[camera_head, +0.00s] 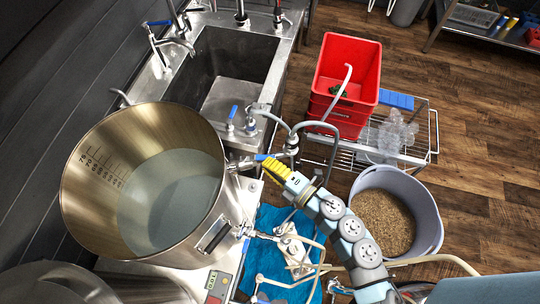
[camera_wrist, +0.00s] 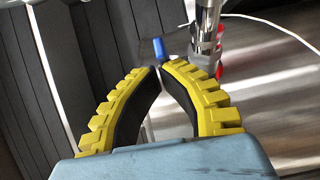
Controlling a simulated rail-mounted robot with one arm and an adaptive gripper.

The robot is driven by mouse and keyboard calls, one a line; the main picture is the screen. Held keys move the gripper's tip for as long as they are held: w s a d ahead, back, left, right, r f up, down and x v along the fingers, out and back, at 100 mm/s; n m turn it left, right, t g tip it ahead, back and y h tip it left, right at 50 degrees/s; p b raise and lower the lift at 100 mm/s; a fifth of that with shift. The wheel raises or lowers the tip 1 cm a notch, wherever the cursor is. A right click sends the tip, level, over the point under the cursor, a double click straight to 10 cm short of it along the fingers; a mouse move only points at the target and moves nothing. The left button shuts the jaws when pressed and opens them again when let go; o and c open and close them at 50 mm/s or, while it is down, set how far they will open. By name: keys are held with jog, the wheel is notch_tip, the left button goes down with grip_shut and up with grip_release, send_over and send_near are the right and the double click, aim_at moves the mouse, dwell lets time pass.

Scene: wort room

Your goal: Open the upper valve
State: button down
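The big steel kettle (camera_head: 97,205) stands at left, holding pale liquid. A valve (camera_head: 240,164) projects from its right side, and its blue lever handle (camera_head: 261,157) lies at the tips of my yellow gripper (camera_head: 268,162). In the wrist view the two ribbed fingers (camera_wrist: 158,67) curve together and nearly meet, with the blue handle (camera_wrist: 159,48) at their tips. The fingers look closed around the handle's end; the exact contact is small. A steel valve or pipe body (camera_wrist: 207,32) shows just right of the handle.
A sink (camera_head: 230,70) with taps is behind. Hoses and a pipe fitting (camera_head: 291,145) stand close beside my gripper. A red crate (camera_head: 346,70) sits on a wire cart, and a grain tub (camera_head: 425,205) stands at right. More fittings (camera_head: 290,245) lie below over a blue cloth.

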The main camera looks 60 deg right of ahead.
jog(key=shift+w+d+n+t+y+b, duration=0.1)
jog(key=shift+d+n+y, duration=0.25)
jog(key=shift+y, duration=0.3)
jog(key=shift+d+n+t+y+b, duration=0.1)
jog(key=shift+d+n+y+b, duration=0.1)
jog(key=shift+n+y, duration=0.35)
jog(key=shift+w+d+n+t+y+b, duration=0.1)
jog(key=shift+d+n+y, duration=0.2)
jog(key=shift+y, duration=0.4)
jog(key=shift+s, duration=0.1)
